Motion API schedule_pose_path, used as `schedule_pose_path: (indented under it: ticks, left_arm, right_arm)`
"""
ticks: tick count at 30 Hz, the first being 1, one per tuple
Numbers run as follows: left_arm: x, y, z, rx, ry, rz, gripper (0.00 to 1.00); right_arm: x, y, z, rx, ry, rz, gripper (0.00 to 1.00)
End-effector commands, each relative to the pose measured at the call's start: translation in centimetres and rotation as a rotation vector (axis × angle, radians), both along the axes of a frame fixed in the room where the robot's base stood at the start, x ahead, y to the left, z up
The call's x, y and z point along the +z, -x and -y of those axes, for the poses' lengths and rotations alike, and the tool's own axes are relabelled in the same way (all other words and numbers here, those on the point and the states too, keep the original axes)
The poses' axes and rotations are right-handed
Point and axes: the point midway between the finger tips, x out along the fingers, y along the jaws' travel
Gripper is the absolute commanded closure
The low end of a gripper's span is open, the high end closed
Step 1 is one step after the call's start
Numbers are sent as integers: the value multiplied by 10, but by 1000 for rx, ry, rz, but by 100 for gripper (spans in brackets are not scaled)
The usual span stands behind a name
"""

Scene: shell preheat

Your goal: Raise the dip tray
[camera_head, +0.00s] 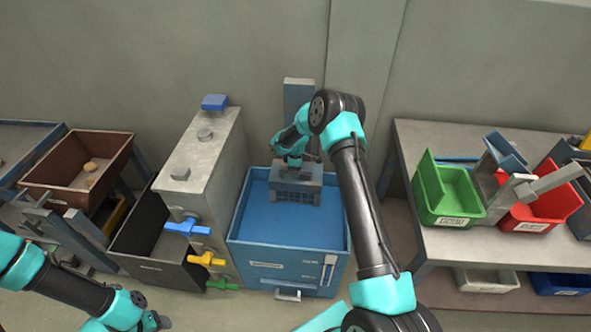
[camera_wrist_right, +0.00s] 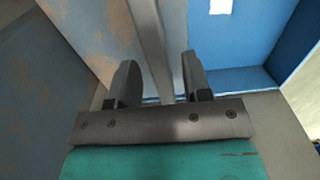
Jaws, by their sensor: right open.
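The dip tray looks to be the grey slotted basket (camera_head: 297,194) in the blue tank (camera_head: 240,233), below a blue-grey upright at the tank's back. My right gripper (camera_head: 294,160) is at the basket's top, its fingers partly hidden by its own wrist. In the right wrist view my right gripper (camera_wrist_right: 158,82) is open, with a grey bar (camera_wrist_right: 150,35) running between its fingers. I cannot tell whether the fingers touch the bar. My left gripper (camera_head: 158,321) is low at the left, away from the tank; its jaws are too small to read.
A grey cabinet (camera_head: 225,150) with blue, yellow and green valve handles stands left of the tank. A brown bin (camera_head: 75,160) is farther left. At the right, a bench (camera_head: 425,140) holds a green bin (camera_head: 447,195) and a red bin (camera_head: 540,207). Floor shows between tank and bench.

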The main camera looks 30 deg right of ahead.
Motion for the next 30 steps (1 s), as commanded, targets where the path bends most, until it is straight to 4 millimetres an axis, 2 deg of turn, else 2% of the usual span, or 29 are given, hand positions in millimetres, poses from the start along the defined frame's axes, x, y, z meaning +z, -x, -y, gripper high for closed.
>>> schedule_pose_path:
  ticks: [6,20,30]
  left_arm:
    - [0,0,0,0,0,0,49]
    - [0,0,0,0,0,0,49]
    - [0,0,0,0,0,0,49]
  right_arm:
    - [0,0,0,0,0,0,55]
    - [0,0,0,0,0,0,99]
    - [0,0,0,0,0,0,100]
